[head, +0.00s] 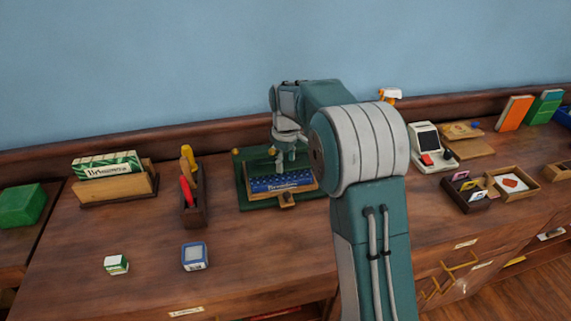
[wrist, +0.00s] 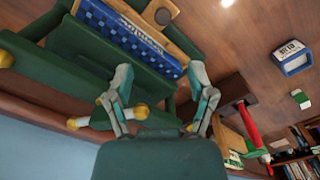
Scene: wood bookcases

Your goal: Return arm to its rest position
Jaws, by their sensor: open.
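My gripper (head: 291,158) hangs from my teal and grey arm in the head view, over the back part of a green stand with brass knobs (head: 241,190). In the wrist view, my gripper (wrist: 160,80) is open, its two fingers spread apart with nothing between them. A blue patterned box (head: 282,184) lies in the stand's wooden tray, just in front of the gripper. The box also shows in the wrist view (wrist: 130,35), beyond the fingertips. My arm hides part of the desk behind it.
Left of the stand are a wooden holder with red and yellow tools (head: 192,195) and a card box in a wooden rack (head: 112,180). A small blue-white box (head: 194,257) stands in front. Right of my arm are a cash register (head: 430,148) and a card tray (head: 465,190).

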